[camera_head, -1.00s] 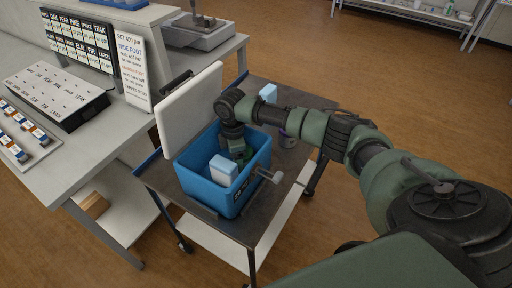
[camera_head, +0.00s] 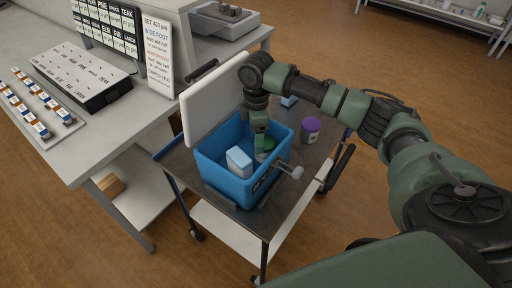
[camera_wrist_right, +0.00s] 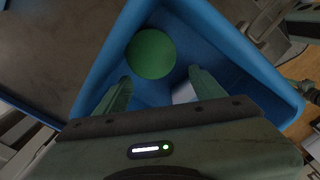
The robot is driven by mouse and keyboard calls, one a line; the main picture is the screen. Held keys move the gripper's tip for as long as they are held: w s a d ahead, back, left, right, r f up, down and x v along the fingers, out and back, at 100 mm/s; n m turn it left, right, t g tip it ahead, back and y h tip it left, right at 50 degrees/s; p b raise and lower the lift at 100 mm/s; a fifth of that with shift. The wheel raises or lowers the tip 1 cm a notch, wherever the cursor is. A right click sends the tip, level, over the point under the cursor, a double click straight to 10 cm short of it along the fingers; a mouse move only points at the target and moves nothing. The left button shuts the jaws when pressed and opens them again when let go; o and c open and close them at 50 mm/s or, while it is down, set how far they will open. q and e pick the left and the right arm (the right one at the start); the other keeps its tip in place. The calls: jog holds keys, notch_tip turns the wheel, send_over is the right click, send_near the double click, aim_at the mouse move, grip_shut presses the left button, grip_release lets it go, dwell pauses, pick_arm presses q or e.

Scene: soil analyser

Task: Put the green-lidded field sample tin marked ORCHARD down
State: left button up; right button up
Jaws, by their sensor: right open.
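The green-lidded tin (camera_wrist_right: 151,54) is inside a blue bin (camera_head: 228,179) on a cart. In the right wrist view its round green lid faces up, near the bin's corner; no marking is readable. In the head view only a bit of green lid (camera_head: 268,144) shows beside my right gripper (camera_head: 262,150). My right gripper is open, with its fingers pointing down into the bin. In the right wrist view the fingertips (camera_wrist_right: 160,76) are apart and the lid lies just past them, not between them. My left gripper is not in view.
A pale blue-and-white box (camera_head: 239,161) stands in the bin. The bin's white lid (camera_head: 212,102) is raised at the left. A purple-lidded tin (camera_head: 310,129) stands on the dark cart top (camera_head: 317,157) behind the bin. A bench with a label board (camera_head: 107,25) is at left.

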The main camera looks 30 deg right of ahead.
notch_tip(320, 180, up, 7)
jog(key=shift+b, duration=0.3)
dwell(0.4)
